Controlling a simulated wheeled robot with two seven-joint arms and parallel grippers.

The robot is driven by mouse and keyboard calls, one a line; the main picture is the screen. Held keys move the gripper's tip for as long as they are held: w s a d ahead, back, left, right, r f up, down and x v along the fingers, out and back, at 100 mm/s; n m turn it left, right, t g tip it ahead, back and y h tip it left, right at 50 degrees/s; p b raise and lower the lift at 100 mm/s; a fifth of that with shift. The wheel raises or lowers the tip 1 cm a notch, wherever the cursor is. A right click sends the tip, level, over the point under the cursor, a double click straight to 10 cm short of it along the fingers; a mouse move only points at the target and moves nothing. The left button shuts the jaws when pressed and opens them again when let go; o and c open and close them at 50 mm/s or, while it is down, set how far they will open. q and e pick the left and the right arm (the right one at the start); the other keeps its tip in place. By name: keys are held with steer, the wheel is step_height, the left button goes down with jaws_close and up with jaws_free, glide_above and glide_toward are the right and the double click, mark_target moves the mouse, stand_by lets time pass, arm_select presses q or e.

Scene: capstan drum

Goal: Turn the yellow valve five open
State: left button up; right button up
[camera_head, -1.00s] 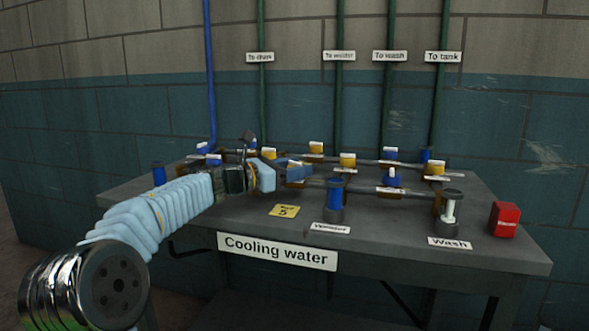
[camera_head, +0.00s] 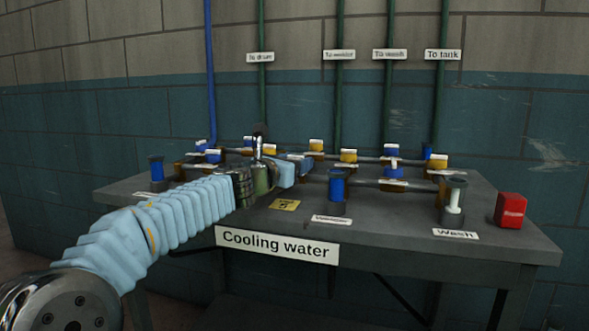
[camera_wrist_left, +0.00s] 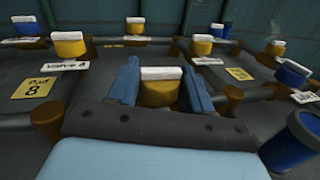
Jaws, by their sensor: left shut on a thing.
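A yellow valve (camera_wrist_left: 162,92) with a white-topped handle stands between the two blue fingers in the left wrist view. My left gripper (camera_wrist_left: 160,88) is shut on it; the fingers lie on either side of the handle. The valve's own number label is not visible, so I cannot read whether it is five. In the head view my left gripper (camera_head: 303,163) reaches in over the bench and hides this valve. A yellow pad tag (camera_head: 285,205) lies on the bench just in front of the gripper. My right gripper is not in view.
Other yellow valves (camera_head: 348,156) and blue valves (camera_head: 391,151) stand close around on pipes. Blue cylinder (camera_head: 337,186) and a grey cup with a white piece (camera_head: 454,196) stand near the front. A red box (camera_head: 510,211) is at the right end of the bench (camera_head: 390,232).

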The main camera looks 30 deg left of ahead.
arm_select(q)
steer(key=shift+d+n+y, duration=0.15)
steer(key=shift+n+y, duration=0.35)
steer(key=shift+y, duration=0.2)
steer(key=o, duration=0.9)
steer(key=s, duration=1.3)
steer(key=shift+s+d, duration=0.35)
